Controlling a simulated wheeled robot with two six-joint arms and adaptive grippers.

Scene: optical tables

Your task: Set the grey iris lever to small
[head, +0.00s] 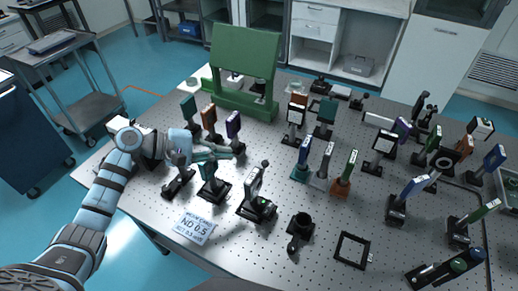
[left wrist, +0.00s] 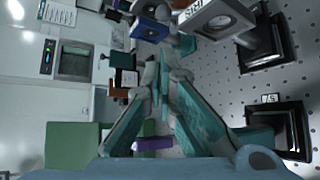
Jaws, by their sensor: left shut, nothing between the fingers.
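A grey mount marked IRIS (left wrist: 222,18), with a round opening in its face, stands on a black base at the upper right of the left wrist view. In the head view it is probably the grey upright mount (head: 253,184) near the front of the table, though I cannot read its label there. I cannot make out its lever clearly or tell its setting. My left gripper (head: 229,153) is above the table, left of and above that mount in the head view, apart from it. Its teal fingers (left wrist: 163,75) converge, shut and empty. My right gripper is out of view.
A teal mount (head: 213,188) stands just below the left gripper. Orange (head: 208,117) and purple (head: 233,124) mounts stand behind it. A card marked ND 0.5 (head: 195,228) lies at the front edge. Several other mounts crowd the table's right side.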

